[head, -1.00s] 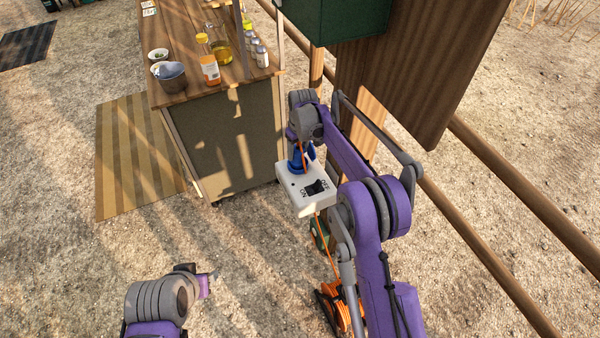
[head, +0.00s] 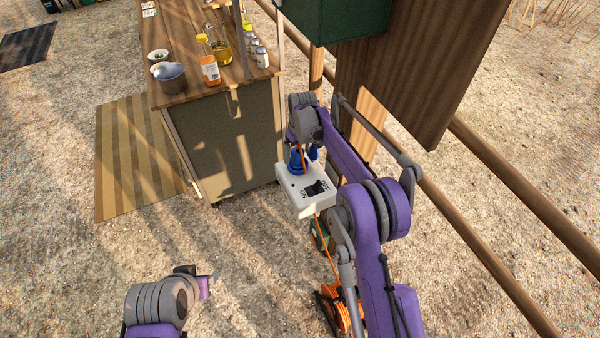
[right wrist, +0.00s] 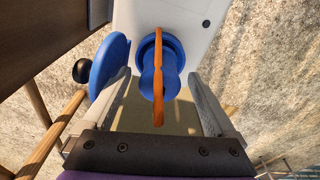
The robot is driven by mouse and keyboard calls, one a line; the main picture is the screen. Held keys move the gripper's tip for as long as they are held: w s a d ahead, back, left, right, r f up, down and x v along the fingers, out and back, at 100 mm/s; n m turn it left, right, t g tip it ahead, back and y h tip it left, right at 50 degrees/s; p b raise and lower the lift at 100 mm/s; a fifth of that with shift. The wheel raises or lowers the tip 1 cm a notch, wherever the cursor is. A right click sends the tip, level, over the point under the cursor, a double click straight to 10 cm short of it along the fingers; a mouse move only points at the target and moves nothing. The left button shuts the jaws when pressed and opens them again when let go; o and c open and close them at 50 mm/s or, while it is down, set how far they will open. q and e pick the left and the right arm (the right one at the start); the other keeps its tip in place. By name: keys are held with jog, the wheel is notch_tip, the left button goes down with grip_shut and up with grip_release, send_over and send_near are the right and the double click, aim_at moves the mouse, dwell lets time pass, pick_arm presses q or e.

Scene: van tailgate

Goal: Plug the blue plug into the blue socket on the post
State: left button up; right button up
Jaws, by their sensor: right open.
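The blue plug (right wrist: 158,82), with its orange cable, stands in the blue socket (right wrist: 147,46) on the white box (right wrist: 188,22) in the right wrist view. How deep it sits cannot be told. The socket's round blue lid (right wrist: 108,66) is swung open at the left. My right gripper (right wrist: 160,76) is open, one finger on each side of the plug, with a visible gap at the right finger.
A counter (head: 185,92) with bottles, jars and bowls stands behind and left of the box. A dark green box (head: 345,20) and a brown panel (head: 420,70) hang above. Wooden rails (head: 520,190) run at the right. An orange cable reel (head: 335,305) lies below.

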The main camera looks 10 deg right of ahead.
jog(key=r, duration=0.2)
jog(key=r+p, duration=0.1)
jog(key=r, duration=0.1)
jog(key=r+p, duration=0.1)
jog(key=r, duration=0.1)
jog(key=shift+s+a+r, duration=0.15)
jog(key=shift+s+r, duration=0.2)
jog(key=shift+s+a+r+p, duration=0.1)
jog(key=shift+s+r+p, duration=0.1)
jog(key=shift+r+p, duration=0.35)
jog(key=shift+r, duration=0.15)
